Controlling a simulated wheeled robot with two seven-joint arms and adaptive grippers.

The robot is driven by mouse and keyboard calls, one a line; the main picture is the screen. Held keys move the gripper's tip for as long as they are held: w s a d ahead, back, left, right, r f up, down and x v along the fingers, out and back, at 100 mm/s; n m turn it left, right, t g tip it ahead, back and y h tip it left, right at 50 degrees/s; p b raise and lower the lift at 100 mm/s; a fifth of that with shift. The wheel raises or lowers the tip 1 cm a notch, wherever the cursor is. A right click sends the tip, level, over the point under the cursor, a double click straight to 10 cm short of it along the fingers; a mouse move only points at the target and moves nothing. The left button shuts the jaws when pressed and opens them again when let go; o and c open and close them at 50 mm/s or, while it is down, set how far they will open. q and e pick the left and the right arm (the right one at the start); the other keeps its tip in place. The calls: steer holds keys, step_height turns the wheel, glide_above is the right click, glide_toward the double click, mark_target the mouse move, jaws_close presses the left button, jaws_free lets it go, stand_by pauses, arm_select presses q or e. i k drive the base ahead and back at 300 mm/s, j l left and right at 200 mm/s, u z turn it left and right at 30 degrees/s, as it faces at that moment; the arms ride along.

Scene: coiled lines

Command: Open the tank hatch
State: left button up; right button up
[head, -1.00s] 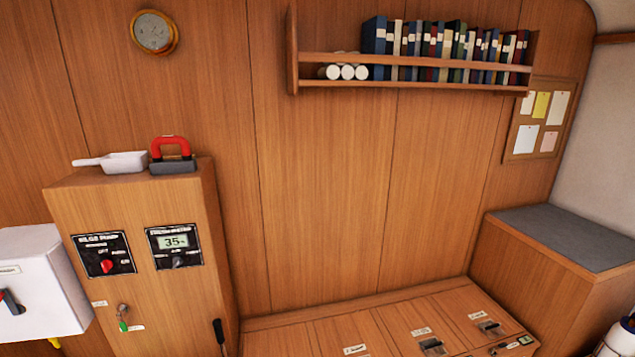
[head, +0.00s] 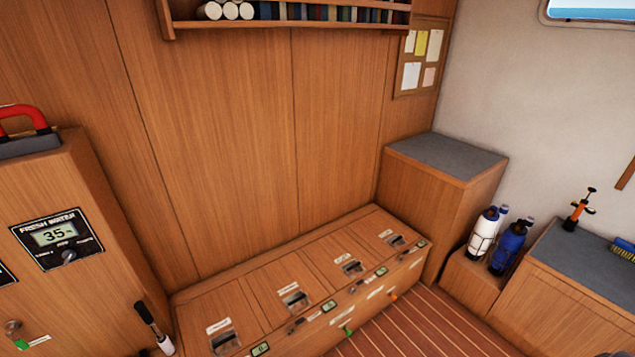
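A long low wooden bench locker (head: 262,282) runs along the wall, its top split into several lidded panels. Each panel has a small label and a dark recessed latch, such as the latch (head: 296,299) near the middle and the latch (head: 395,241) at the far right end. Small green displays sit along the front edge, such as the display (head: 329,306). All the lids look shut. The label text is too small to read, so I cannot tell which lid is the tank hatch. Neither of my grippers is in view.
A fresh water panel (head: 58,240) reading 35 is on the cabinet at the left, with a black-handled lever (head: 146,314) beside it. A grey-topped cabinet (head: 450,156), bottles (head: 509,246) and a hand pump (head: 580,208) are at the right. The striped floor (head: 432,322) in front is clear.

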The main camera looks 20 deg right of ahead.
mark_target(384, 235)
steer(key=z, duration=1.25)
